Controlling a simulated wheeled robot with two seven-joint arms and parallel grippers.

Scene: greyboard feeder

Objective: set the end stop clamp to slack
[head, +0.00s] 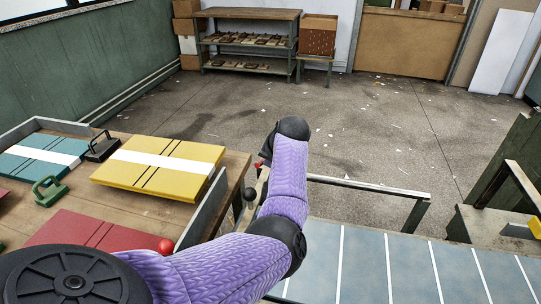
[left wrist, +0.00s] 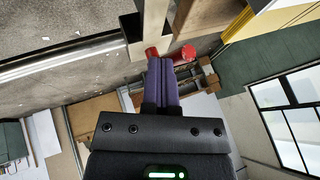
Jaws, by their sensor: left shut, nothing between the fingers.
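My left gripper (left wrist: 161,64) shows in the left wrist view with its two purple fingers together and nothing between them. Just beyond the fingertips is a red part (left wrist: 152,53) with a round red knob (left wrist: 188,52) to its right; it looks like the clamp's lever, beside a pale wooden bar (left wrist: 155,22). Whether the fingers touch it I cannot tell. In the head view my purple left arm hides most of this spot, and only a small red bit (head: 259,163) shows beside the arm. The clamp's setting cannot be read. My right gripper is not in view.
A wooden table (head: 120,212) at left holds yellow (head: 150,180), blue (head: 22,160) and red (head: 75,232) striped stacks, a green weight (head: 48,191) and a black one (head: 102,147). A blue-grey surface with white lines (head: 405,262) lies front right.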

